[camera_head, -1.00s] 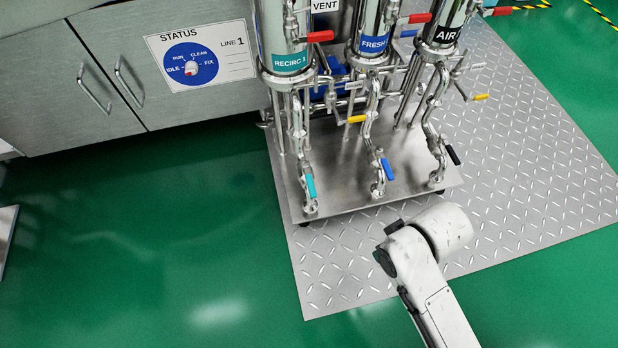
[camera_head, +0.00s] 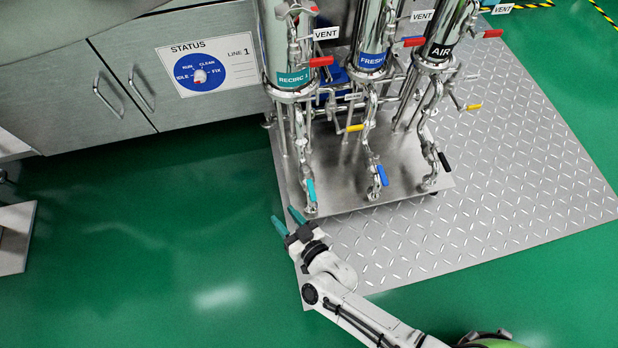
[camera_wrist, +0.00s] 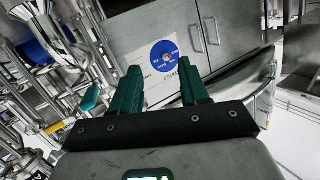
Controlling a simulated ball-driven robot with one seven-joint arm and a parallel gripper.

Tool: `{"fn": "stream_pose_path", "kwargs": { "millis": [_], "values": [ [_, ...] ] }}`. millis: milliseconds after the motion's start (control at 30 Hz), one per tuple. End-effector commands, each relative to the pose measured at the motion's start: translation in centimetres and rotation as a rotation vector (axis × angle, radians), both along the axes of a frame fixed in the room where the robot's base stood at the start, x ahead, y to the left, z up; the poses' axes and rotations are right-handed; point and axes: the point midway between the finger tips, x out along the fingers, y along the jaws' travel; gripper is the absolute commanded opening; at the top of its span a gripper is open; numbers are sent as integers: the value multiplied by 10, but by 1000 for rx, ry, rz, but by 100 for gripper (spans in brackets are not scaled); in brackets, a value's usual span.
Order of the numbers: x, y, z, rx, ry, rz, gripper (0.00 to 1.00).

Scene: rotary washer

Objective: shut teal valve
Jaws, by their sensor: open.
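The teal valve handle (camera_head: 311,190) hangs at the lower end of the pipe under the cylinder labelled RECIRC 1 (camera_head: 294,78). It points down, roughly in line with that pipe. In the wrist view a teal handle (camera_wrist: 90,98) shows just left of my fingers. My gripper (camera_head: 285,219) has teal fingers and is open and empty. In the head view it appears just below and left of the teal handle, apart from it. In the wrist view my gripper (camera_wrist: 158,85) has its two fingers spread with the cabinet beyond.
A blue handle (camera_head: 382,175) and a black handle (camera_head: 443,162) hang to the right of the teal one. Yellow handles (camera_head: 355,128) and red handles (camera_head: 321,61) are higher up. A grey cabinet with a status dial (camera_head: 200,76) stands left. The green floor (camera_head: 150,230) is clear.

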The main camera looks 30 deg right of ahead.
Motion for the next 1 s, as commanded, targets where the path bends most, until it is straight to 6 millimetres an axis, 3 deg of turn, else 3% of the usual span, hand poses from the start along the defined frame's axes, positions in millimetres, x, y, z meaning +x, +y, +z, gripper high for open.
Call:
{"fn": "stream_pose_path", "kwargs": {
  "millis": [300,533,667,1000],
  "values": [
    [-39,-52,0,-136,-141,-338,45],
    [-53,-70,0,-195,-172,-435,45],
    [-45,-74,0,-197,-175,-441,45],
    [12,-92,-1,-195,-176,-440,45]
  ]
}}
